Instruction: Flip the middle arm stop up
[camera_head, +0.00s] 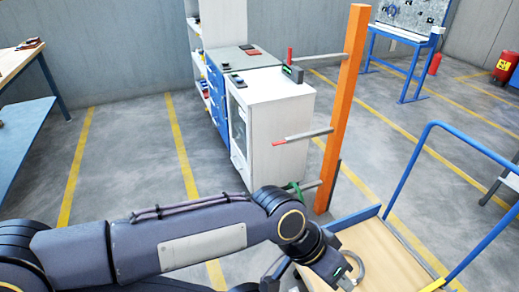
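An orange post (343,110) stands upright right of centre, with grey arms pointing left. The middle arm (308,135) ends in a red stop (279,142) that lies along the arm, folded flat. The top arm (320,57) has a red stop (290,55) standing upright. The lowest arm (311,185) is partly hidden behind my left arm, with a green piece (295,190) near its end. My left gripper (343,277) is low, below the post and well apart from the middle stop. Its fingers are cut by the bottom edge, so its opening is unclear. My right gripper does not show.
A cart with a blue rail (408,160) and wooden deck (385,255) stands at the lower right, with a grey ring (355,266) beside my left gripper. A white cabinet (277,110) is behind the middle arm. Open floor lies to the left.

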